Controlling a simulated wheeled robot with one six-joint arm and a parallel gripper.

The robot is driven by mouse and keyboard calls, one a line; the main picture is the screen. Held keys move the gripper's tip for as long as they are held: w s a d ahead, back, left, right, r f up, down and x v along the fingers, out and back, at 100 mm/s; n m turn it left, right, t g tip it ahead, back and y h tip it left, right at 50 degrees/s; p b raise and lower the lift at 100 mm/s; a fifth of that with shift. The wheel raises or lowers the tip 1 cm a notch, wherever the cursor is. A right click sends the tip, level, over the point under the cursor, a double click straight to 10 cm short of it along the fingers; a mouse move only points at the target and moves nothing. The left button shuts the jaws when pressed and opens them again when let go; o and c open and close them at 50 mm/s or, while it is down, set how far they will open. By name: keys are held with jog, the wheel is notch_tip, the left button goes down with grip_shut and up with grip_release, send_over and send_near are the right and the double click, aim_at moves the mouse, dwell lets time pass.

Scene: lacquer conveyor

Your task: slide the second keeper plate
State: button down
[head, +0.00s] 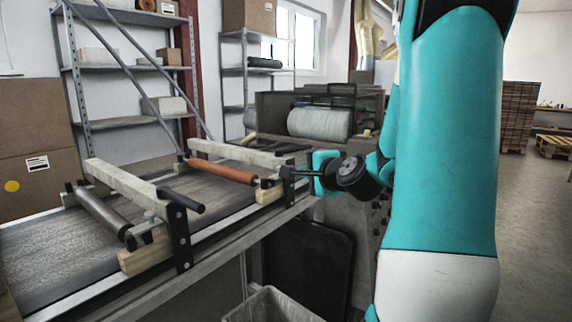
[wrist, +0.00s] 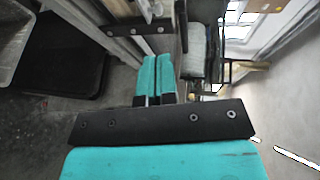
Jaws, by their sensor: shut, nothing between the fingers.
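The second keeper plate (head: 287,187) is a dark upright plate at the near end of the far wooden beam, by the orange-brown roller (head: 222,170). A short dark bar reaches from its top toward my gripper (head: 318,172). In the wrist view, the two teal fingers of my gripper (wrist: 157,62) lie side by side, shut with nothing between them. I cannot tell whether they touch the plate or bar. The first keeper plate (head: 180,238), black with bolt heads, stands at the near end of the front beam, by the grey roller (head: 103,213).
The conveyor belt (head: 50,245) runs under both rollers, with pale wooden blocks (head: 144,255) at their near ends. A grey bin (head: 272,305) and a dark panel (head: 308,267) are below the conveyor edge. Open floor (head: 535,215) lies at the right.

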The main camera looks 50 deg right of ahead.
jog(key=p+x, duration=1.2)
jog(key=p, duration=0.3)
jog(key=shift+w+f, duration=0.15)
jog(key=shift+w, duration=0.2)
jog(key=shift+d, duration=0.15)
